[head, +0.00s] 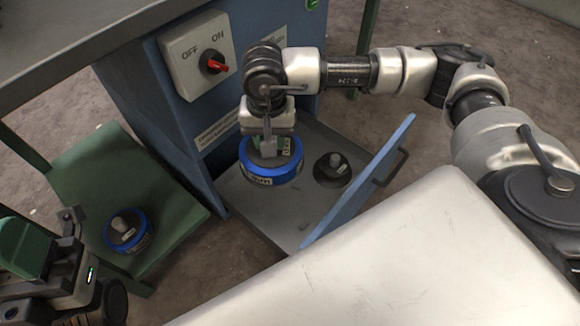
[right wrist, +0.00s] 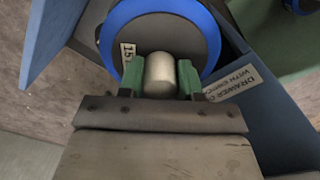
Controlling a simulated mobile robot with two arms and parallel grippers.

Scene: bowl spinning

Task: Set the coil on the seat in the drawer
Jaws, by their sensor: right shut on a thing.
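A coil with a blue rim and dark top (head: 272,180) is over the left part of the open drawer (head: 243,192). My right gripper (head: 268,150) is above it, shut on its pale upright knob. In the right wrist view, green fingers (right wrist: 160,78) stand on both sides of the knob, with the blue rim (right wrist: 207,28) around. I cannot tell whether the coil touches the drawer floor; whatever lies beneath it is hidden. A dark round piece with a grey knob (head: 332,170) is in the drawer to the right. My left gripper (head: 48,258) is at the lower left, its opening unclear.
A second blue-rimmed disc with a knob (head: 128,232) sits on a green shelf (head: 165,185) at the left. The blue drawer front (head: 360,190) stands right of the drawer. A blue cabinet with a switch box (head: 197,55) and red knob is behind.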

